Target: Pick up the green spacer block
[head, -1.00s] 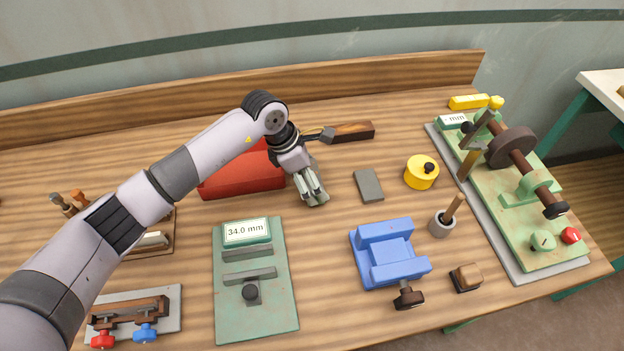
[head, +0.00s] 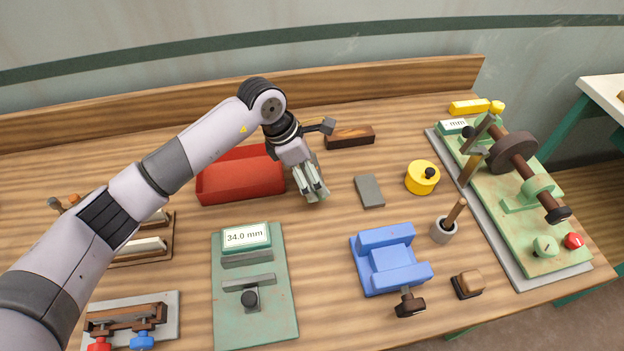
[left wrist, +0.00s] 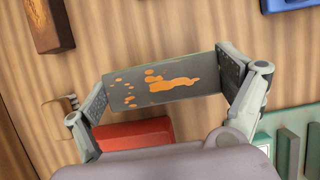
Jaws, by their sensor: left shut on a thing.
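My left gripper (head: 312,186) is shut on a flat block, the green spacer block (left wrist: 160,86), above the bench just right of the red tray. In the left wrist view the block spans between the two fingers of the gripper (left wrist: 165,88). Its facing side looks grey with orange patches, and a thin greenish edge shows along its top. In the head view the fingers hide most of it. My right gripper is in neither view.
The red tray (head: 240,187) stands left of the gripper. A green gauge plate (head: 270,310), grey slab (head: 369,191), blue vise (head: 388,262), yellow knobbed cylinder (head: 421,178) and brown block (head: 350,138) lie around. The drum machine (head: 520,225) stands at right.

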